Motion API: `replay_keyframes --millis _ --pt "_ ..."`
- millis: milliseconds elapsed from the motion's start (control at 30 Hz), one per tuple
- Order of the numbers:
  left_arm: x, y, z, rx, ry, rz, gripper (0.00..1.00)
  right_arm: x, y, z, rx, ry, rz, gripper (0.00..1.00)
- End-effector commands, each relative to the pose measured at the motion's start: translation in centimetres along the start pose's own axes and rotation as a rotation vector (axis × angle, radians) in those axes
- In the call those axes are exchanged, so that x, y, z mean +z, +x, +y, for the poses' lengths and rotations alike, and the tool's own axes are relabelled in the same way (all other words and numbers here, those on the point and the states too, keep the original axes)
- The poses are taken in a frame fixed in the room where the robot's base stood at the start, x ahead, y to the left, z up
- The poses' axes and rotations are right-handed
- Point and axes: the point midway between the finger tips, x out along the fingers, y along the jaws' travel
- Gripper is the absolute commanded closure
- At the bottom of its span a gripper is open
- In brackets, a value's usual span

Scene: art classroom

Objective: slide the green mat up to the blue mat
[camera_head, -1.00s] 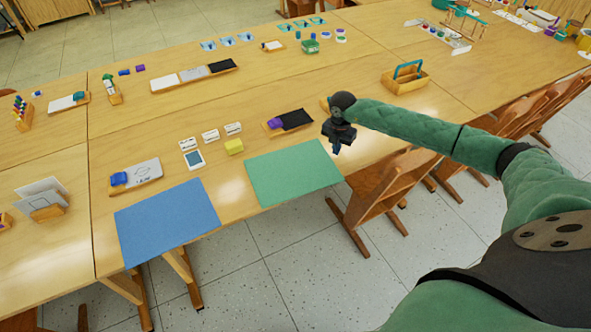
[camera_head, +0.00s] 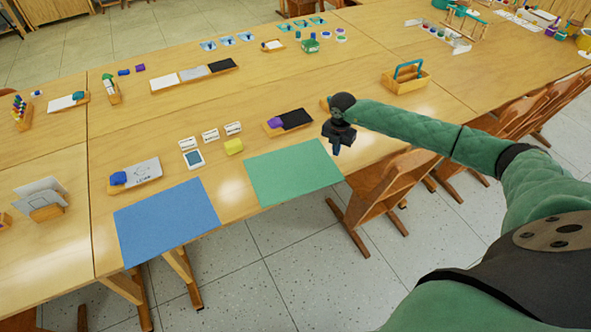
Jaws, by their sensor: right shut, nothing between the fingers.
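The green mat (camera_head: 292,172) lies flat on the wooden table near its front edge. The blue mat (camera_head: 167,221) lies to its left, also at the front edge, with a strip of bare table between the two mats. My right gripper (camera_head: 336,149) is shut and empty, just beyond the green mat's right far corner. It looks close to the mat's right edge; I cannot tell whether it touches. My left gripper is not in view.
A wooden basket (camera_head: 406,82) stands at the right. A chair (camera_head: 385,190) sits at the front edge.

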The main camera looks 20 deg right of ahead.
Motion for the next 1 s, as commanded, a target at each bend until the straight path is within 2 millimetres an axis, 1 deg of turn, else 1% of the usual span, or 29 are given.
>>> replay_keyframes --millis 767,1000 --pt "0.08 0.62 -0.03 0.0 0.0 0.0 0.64 -0.01 1.0 0.0 0.0 0.0 0.0 1.0" --pt "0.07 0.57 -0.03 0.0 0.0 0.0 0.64 -0.01 0.94 0.0 0.0 0.0 0.0 1.0"
